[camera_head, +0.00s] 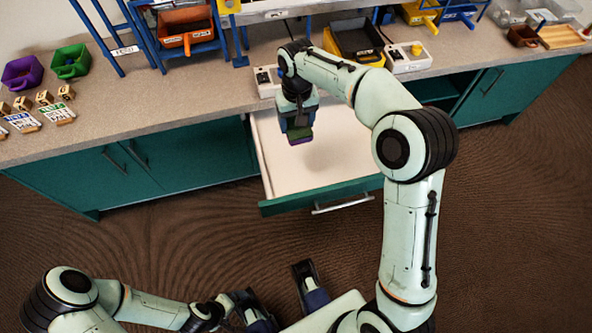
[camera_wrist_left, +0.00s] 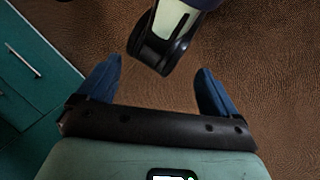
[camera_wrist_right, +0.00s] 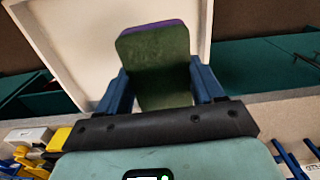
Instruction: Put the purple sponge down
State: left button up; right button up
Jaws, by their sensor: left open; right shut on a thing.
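The purple sponge (camera_head: 300,141) has a green side and a purple side. My right gripper (camera_head: 298,128) is shut on it and holds it over the open drawer (camera_head: 345,150). In the right wrist view the sponge (camera_wrist_right: 158,62) sits between the two blue fingers, green face toward the camera, with a purple edge at its far end. The pale drawer floor lies beyond it, with a gap visible. My left gripper (camera_head: 282,298) is open and empty, low near my base; its spread fingers also show in the left wrist view (camera_wrist_left: 158,88).
The drawer looks empty, with a teal front and metal handle (camera_head: 343,205). The counter (camera_head: 180,110) above carries purple (camera_head: 22,72) and green (camera_head: 71,62) bins, wooden blocks, cards, blue racks and a yellow-black tray (camera_head: 355,42).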

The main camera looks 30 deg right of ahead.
jog(key=shift+w+d+f+b, duration=0.1)
jog(key=shift+d+b, duration=0.45)
jog(key=shift+b, duration=0.25)
jog(key=shift+d+f, duration=0.1)
jog(key=shift+f, duration=0.1)
jog(key=b, duration=0.4)
send_near(299, 163)
notch_tip(299, 163, down, 5)
jog(key=shift+d+f+b, duration=0.1)
jog(key=shift+b, duration=0.45)
pick_arm(q)
jog(key=w+a+f+t+y, duration=0.1)
jog(key=w+a+f+t, duration=0.2)
jog(key=w+f, duration=0.5)
jog(key=shift+w+a+f+n, duration=0.25)
jog(key=shift+w+a+n, duration=0.2)
jog(key=shift+a, duration=0.2)
pick_arm(e)
jog(key=shift+f, duration=0.4)
jog(key=shift+f, duration=0.2)
jog(key=o, duration=1.2)
pick_arm(q)
jog(key=shift+f+y, duration=0.1)
jog(key=shift+y, duration=0.2)
